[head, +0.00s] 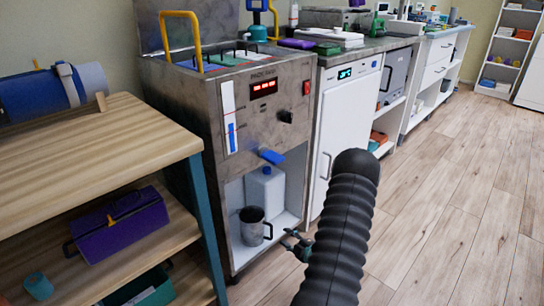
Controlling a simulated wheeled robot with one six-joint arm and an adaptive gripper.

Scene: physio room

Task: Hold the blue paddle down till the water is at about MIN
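The blue paddle (271,156) sticks out from the front of the grey metal water unit (262,133), above an open lower bay. A white level gauge (229,115) on the left of the front shows a blue column in its lower part; its marks are too small to read. A grey metal mug (253,226) stands in the bay below the paddle, in front of a white jug (265,190). My gripper (297,244) is low, right of the mug and below the paddle, apart from the paddle. My dark ribbed arm hides part of it, and its opening is unclear.
A wooden shelf unit (85,150) stands close on the left, with a purple toolbox (120,224) on its lower shelf. A white cabinet (345,120) adjoins the unit on the right. The wooden floor (440,190) is clear to the right.

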